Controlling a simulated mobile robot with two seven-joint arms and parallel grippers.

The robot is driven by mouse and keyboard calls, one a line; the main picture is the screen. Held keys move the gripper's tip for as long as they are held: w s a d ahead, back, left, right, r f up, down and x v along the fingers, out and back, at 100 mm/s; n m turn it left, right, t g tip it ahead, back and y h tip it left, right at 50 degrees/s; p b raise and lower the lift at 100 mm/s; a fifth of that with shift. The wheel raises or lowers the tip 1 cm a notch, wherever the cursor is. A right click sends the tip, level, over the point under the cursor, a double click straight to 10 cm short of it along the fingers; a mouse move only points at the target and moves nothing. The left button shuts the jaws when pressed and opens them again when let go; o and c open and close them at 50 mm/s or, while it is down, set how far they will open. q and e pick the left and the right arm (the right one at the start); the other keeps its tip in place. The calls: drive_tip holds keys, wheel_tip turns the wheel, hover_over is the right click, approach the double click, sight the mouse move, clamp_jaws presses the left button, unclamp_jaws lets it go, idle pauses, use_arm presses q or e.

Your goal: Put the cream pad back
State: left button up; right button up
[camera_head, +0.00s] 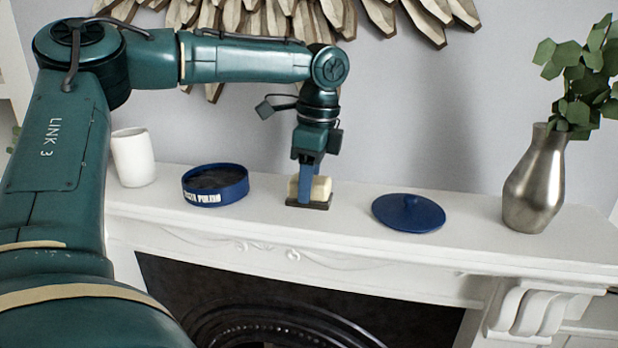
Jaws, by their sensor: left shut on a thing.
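The cream pad (322,188), a cream rounded piece above a dark flat base, is at the middle of the white mantel. My left gripper (306,186) points down over it and is shut on it, with a blue finger across its front. The pad is upright at mantel level; I cannot tell whether its base touches the surface. A round blue tin (215,190) with white lettering stands open to its left, dark inside. A blue lid (408,212) with a knob lies flat to its right. My right gripper is not in view.
The mantel (460,215) is narrow, with a drop at its front edge above the dark fireplace (300,300). A white cup (133,158) stands at the left. A silver vase (535,185) with leafy stems stands at the right. A wooden wall ornament (300,20) hangs behind.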

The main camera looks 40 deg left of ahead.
sight(316, 179)
use_arm(q)
drive_tip(key=o, duration=0.9)
drive_tip(key=shift+o, duration=0.2)
wheel_tip(316, 179, up, 12)
drive_tip(key=d, duration=0.1)
drive_tip(key=shift+w, duration=0.3)
